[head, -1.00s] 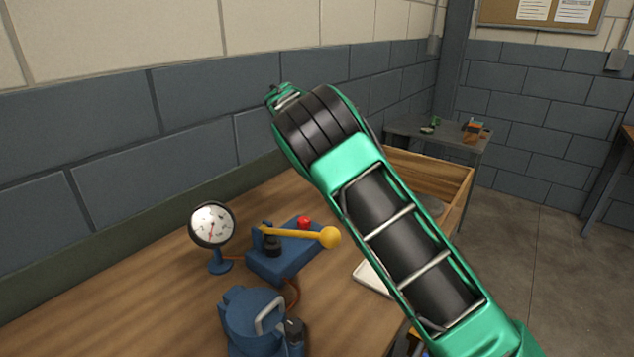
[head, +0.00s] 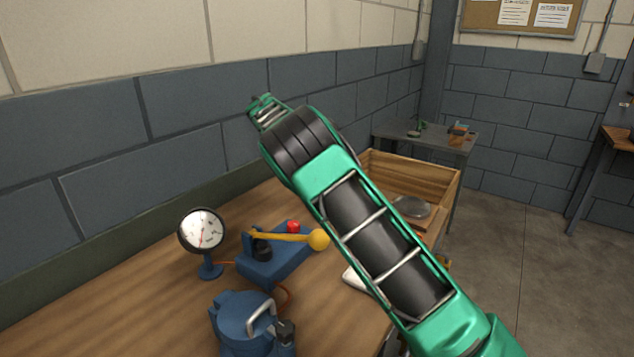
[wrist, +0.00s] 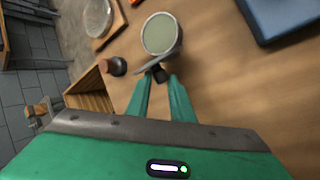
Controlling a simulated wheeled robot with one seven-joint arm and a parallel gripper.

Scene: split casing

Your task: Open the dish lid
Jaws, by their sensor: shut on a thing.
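In the wrist view a round dish (wrist: 160,32) with a grey rim and a pale green inside stands on the wooden bench. A thin grey lid (wrist: 154,65) shows almost edge-on beside the dish's near rim, tilted, with a small dark knob (wrist: 160,75) on my side. The green fingers of my gripper (wrist: 160,80) are shut on this knob. I cannot tell whether the lid still touches the dish. In the head view my arm hides the gripper, the dish and the lid.
A dark-topped round object (wrist: 113,66) stands left of the dish. A wooden crate (head: 450,180) lies behind my arm. A gauge (head: 202,230), a blue lever unit with a yellow handle (head: 285,237) and a blue casing (head: 235,318) occupy the bench. Bare bench lies right of the dish.

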